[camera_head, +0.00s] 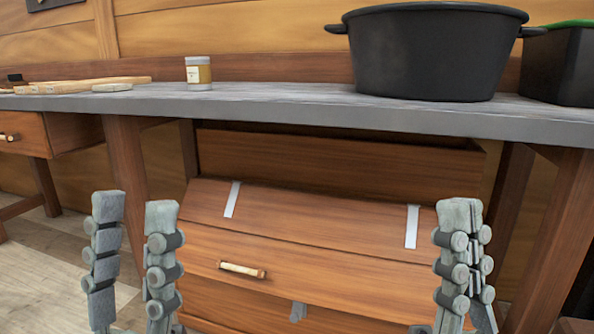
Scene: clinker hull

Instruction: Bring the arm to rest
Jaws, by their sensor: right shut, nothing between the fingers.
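My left gripper (135,205) points up at the lower left of the head view. Its two grey fingers stand apart with a clear gap between them, and nothing is held. My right gripper (462,205) points up at the lower right. Its fingers are together and hold nothing. Both grippers are in front of a wooden chest (330,235) and look below the grey worktop. My arms behind the fingers are mostly out of view at the bottom edge.
The grey worktop (280,101) runs across the view. On it are a large black pot (430,55), a dark bin (562,68), a labelled jar (198,73) and wooden boards (75,86). A wooden drawer (22,134) is at the left. Bare floor (50,265) shows at the lower left.

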